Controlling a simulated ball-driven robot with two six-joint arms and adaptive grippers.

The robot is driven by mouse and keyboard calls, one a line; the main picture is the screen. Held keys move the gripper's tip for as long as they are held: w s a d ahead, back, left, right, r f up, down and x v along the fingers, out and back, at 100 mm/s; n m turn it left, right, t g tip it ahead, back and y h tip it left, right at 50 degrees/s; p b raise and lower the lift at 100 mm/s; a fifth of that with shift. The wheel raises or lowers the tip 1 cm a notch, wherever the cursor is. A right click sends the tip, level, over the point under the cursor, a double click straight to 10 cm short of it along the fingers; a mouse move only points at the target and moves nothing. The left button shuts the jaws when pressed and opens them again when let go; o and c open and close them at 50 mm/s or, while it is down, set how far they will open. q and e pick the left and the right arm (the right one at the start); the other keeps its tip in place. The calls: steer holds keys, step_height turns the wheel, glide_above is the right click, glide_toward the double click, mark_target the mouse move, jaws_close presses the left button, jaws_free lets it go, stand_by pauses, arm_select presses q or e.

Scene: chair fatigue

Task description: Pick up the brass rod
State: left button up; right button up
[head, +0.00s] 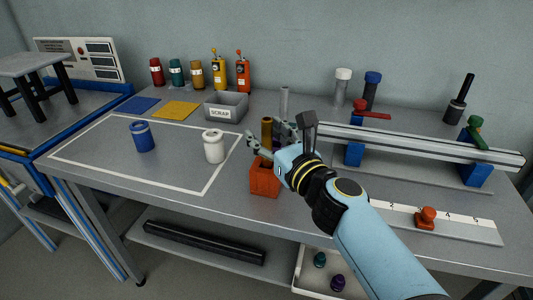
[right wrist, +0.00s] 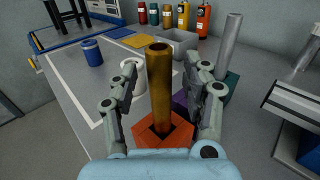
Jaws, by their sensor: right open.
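The brass rod (head: 266,130) stands upright in an orange holder (head: 265,180) near the front middle of the bench. In the right wrist view the rod (right wrist: 161,90) rises from the orange holder (right wrist: 150,138) between the two fingers. My right gripper (head: 268,139) is open, with one finger on each side of the rod. In the right wrist view the gripper (right wrist: 161,75) shows a gap between each finger and the rod. My left gripper is not in view.
A grey rod (right wrist: 230,42) stands in a dark green holder close behind the right finger. A purple holder (right wrist: 180,100) sits behind the brass rod. A white canister (head: 214,147) and blue canister (head: 142,136) stand to the left. A long metal rail (head: 420,143) lies right.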

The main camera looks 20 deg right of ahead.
steer(key=shift+c, duration=0.2)
jaws_close()
stand_by(0.7)
